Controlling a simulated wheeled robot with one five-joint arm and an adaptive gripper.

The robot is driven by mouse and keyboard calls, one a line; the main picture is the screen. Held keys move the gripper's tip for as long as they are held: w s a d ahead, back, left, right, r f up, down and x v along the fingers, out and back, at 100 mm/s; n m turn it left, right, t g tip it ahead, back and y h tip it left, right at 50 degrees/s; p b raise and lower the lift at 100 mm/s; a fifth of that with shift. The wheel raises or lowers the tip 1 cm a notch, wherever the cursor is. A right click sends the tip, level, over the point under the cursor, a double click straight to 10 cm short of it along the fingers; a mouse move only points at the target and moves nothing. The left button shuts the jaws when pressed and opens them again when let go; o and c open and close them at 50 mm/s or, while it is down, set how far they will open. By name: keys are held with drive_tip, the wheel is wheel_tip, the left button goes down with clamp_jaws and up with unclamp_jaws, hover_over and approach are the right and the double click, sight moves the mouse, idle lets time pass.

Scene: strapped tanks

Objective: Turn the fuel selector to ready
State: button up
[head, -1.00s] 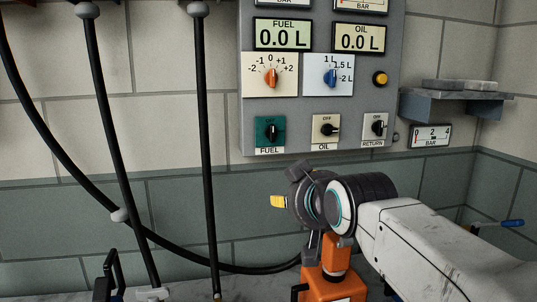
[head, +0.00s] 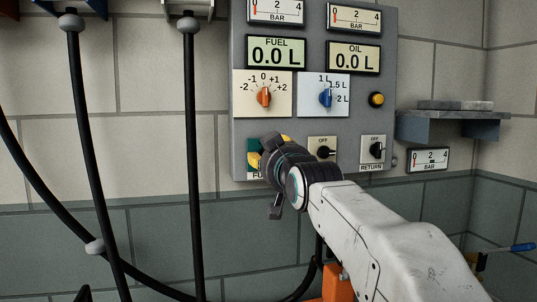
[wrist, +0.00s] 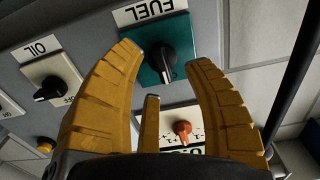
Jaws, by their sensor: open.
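In the wrist view the yellow fingers of my gripper (wrist: 165,56) stand on either side of the knob with gaps. I cannot tell how far they are from the panel.
The oil knob (head: 324,151) and return knob (head: 377,149) sit right of the fuel selector. An orange dial (head: 264,97) and a blue dial (head: 326,98) are above. Black hoses (head: 190,150) hang at left. A shelf (head: 447,126) juts out at right.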

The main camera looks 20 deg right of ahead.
drive_tip(key=shift+w, duration=0.85)
drive_tip(key=shift+c, duration=0.3)
clamp_jaws()
